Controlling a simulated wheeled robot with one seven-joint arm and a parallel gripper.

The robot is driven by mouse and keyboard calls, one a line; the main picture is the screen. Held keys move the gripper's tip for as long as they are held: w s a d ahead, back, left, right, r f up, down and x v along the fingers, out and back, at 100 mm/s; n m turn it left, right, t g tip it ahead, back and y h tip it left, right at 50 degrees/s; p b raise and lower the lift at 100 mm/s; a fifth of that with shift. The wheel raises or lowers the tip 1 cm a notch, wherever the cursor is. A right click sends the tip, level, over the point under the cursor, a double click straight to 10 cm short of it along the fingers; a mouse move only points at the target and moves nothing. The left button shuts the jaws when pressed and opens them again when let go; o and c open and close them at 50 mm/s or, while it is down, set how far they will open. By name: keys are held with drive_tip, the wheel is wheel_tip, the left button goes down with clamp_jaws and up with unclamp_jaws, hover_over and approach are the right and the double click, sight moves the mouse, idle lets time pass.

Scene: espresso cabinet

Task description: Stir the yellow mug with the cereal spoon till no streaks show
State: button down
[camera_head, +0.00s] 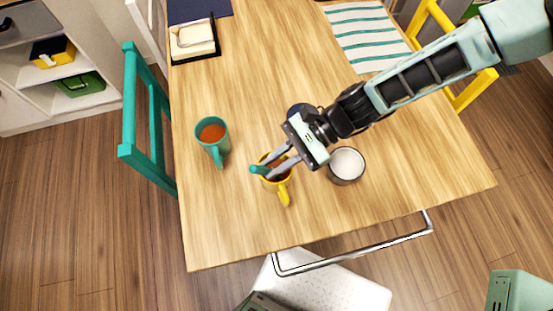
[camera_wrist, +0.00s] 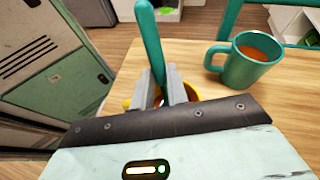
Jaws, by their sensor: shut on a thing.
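The yellow mug (camera_head: 283,187) stands on the wooden table below my gripper, with brown liquid partly visible inside. My gripper (camera_head: 270,165) is over the mug, with its fingers shut on the teal handle of the cereal spoon (camera_head: 258,169). In the wrist view the spoon handle (camera_wrist: 151,45) rises tilted between the fingers (camera_wrist: 163,88), and the mug's yellow rim (camera_wrist: 192,92) shows behind them. The spoon's lower end is hidden by the fingers and the mug, so I cannot see its bowl or whether streaks show.
A teal mug (camera_head: 213,138) of reddish-brown drink stands to the left. A cup of white contents (camera_head: 346,165) stands close right, and a dark blue round thing (camera_head: 300,111) is partly behind my gripper. A napkin holder (camera_head: 194,41) and striped cloth (camera_head: 366,36) lie farther back.

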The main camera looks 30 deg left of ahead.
drive_tip(key=shift+s+a+r+p, duration=0.2)
drive_tip(key=shift+s+r+p, duration=0.35)
drive_tip(key=shift+r+p, duration=0.65)
drive_tip(key=shift+s+a+r+p, duration=0.2)
drive_tip(key=shift+s+r+p, duration=0.45)
drive_tip(key=shift+r, duration=0.9)
drive_tip(key=shift+s+a+r+p, duration=0.2)
drive_tip(key=shift+s+r+p, duration=0.25)
drive_tip(key=shift+r+p, duration=0.8)
drive_tip(key=shift+r, duration=0.15)
drive_tip(key=shift+r, duration=0.1)
wheel_tip(320, 180, up, 5)
drive_tip(key=p, duration=0.3)
